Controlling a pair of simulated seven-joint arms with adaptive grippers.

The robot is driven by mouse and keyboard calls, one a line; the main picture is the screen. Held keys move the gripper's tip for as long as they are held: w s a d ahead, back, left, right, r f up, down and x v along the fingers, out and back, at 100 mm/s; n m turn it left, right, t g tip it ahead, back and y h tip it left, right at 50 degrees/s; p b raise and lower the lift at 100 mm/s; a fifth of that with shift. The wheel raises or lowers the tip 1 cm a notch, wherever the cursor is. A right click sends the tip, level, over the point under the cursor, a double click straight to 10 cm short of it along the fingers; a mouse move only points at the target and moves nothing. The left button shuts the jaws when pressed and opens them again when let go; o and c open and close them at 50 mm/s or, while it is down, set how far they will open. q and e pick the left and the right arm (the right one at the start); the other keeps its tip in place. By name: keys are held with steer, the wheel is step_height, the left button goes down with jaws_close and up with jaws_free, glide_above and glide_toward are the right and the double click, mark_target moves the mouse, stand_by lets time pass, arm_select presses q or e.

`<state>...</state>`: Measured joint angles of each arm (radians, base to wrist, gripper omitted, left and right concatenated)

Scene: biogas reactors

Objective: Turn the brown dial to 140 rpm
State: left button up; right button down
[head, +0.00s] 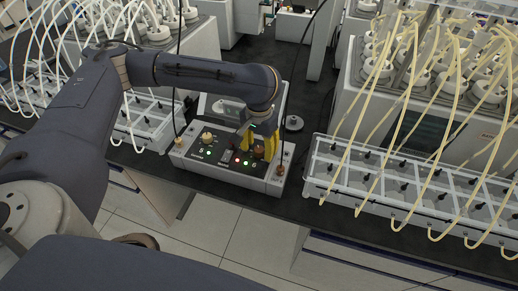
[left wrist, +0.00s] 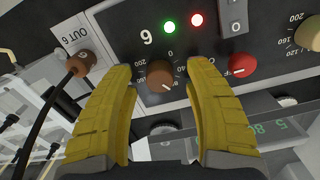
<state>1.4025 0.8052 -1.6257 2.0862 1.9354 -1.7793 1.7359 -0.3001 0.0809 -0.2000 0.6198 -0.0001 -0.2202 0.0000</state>
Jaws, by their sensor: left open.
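The brown dial (left wrist: 160,75) shows in the left wrist view on a dark panel, with a small pale mark near its lower right edge. Scale numbers around it are partly hidden, and I cannot read its setting. My left gripper (left wrist: 165,90) is open, with one yellow finger on each side of the dial. Gaps show between the fingers and the dial. In the head view the left gripper (head: 259,147) points down over the right part of the control box (head: 228,186). My right gripper is not in view.
The panel also has a red knob (left wrist: 243,65), a cream dial (left wrist: 309,34), a green light (left wrist: 169,27) and a red light (left wrist: 196,19). A brown plug (left wrist: 82,63) with a black cable sits left of the dial. A white bottle rack (head: 405,190) stands right of the box.

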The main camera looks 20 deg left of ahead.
arm_select(q)
steer(key=shift+f, duration=0.3)
jaws_close()
stand_by(0.4)
